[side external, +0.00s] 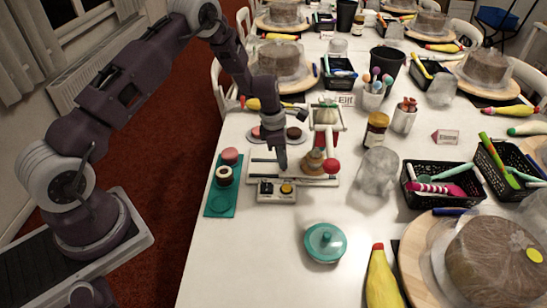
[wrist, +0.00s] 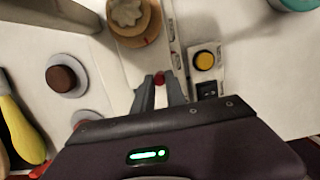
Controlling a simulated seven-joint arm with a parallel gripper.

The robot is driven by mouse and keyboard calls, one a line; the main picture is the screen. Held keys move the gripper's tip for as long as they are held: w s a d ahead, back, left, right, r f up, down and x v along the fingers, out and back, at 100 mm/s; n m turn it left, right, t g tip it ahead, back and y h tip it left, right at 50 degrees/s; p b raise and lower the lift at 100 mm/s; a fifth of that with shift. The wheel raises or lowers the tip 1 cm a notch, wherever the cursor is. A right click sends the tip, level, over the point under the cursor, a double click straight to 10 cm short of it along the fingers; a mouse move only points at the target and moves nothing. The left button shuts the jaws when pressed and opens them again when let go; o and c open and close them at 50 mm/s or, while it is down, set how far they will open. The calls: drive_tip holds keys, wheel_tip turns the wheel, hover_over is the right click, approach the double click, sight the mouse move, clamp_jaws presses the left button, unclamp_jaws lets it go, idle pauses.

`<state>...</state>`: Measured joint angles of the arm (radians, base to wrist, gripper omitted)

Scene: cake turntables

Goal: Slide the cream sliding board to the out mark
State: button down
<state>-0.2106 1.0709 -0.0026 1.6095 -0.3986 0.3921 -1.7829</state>
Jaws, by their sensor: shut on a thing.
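My gripper (side external: 281,166) points down at the left part of a cream board (side external: 318,181) under a cream stand. In the wrist view my gripper (wrist: 161,85) is shut on a small red knob (wrist: 160,77). The knob appears to belong to the board; its base is hidden by the fingers. A tan, stepped round piece (side external: 314,160) sits on the board right of my gripper; its scalloped top (wrist: 126,12) shows in the wrist view. A narrow marked strip (wrist: 174,55) runs beside the fingers. I cannot read which mark is out.
A control box (side external: 276,191) with a yellow button stands just in front of the board. The cream stand (side external: 326,118) with red parts rises behind it. A green tray (side external: 223,185) lies left, a glass jar (side external: 377,172) right, and a teal lidded dish (side external: 325,242) in front.

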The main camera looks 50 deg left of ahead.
hover_over(249, 172)
drive_tip(key=shift+w+a, duration=0.1)
idle(0.9)
idle(0.4)
drive_tip(key=c, duration=1.4)
unclamp_jaws()
drive_tip(key=shift+o, duration=0.2)
